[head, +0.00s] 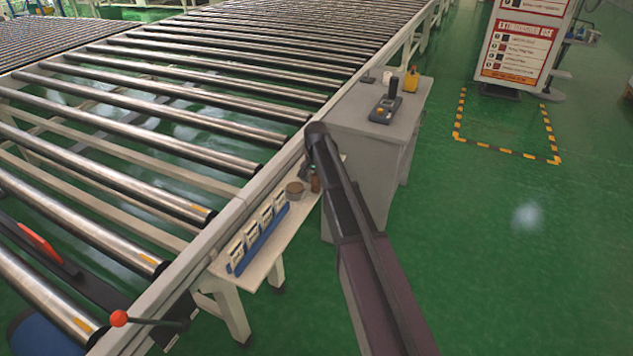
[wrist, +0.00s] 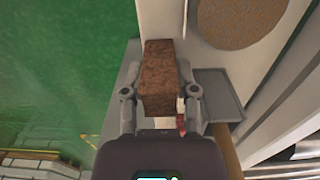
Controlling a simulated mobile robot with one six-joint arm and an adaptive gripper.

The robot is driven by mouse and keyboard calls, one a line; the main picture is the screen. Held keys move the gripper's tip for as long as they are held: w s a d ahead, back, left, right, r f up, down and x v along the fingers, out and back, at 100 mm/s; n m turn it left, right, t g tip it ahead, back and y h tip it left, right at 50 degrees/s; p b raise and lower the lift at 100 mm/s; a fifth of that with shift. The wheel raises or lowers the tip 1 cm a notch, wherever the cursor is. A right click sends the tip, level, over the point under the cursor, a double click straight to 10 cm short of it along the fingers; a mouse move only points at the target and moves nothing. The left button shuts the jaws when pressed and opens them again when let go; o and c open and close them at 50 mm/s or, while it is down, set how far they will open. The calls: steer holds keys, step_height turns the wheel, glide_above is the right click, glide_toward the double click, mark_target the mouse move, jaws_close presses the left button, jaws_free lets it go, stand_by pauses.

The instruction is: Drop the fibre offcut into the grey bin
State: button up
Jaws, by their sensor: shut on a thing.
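The fibre offcut is a brown, rough-textured block (wrist: 160,75) between the fingers of my gripper (wrist: 160,98) in the wrist view. My gripper is shut on it, with a finger on each side. In the head view, my gripper (head: 309,169) is mostly hidden by my arm, and the brown block (head: 315,184) shows just below it, over the end of the small side table. A grey, square, rimmed thing (wrist: 217,93) lies to the right of the gripper in the wrist view. I cannot tell whether it is the grey bin.
The pale side table (head: 270,248) carries a blue rack (head: 258,240) with several white items, and a round tan-topped thing (head: 294,189), close left of the block. The roller conveyor (head: 150,150) runs along its left. A grey cabinet (head: 350,110) stands behind. Green floor is open at right.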

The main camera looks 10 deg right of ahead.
steer(key=shift+r+p, duration=1.45)
steer(key=shift+r, duration=0.15)
steer(key=s+r+p, duration=0.1)
steer(key=s, duration=1.5)
steer(key=shift+a+r+p, duration=0.3)
steer(key=shift+a, duration=0.15)
step_height(320, 180, up, 12)
steer(key=p, duration=1.2)
steer(key=shift+a, duration=0.1)
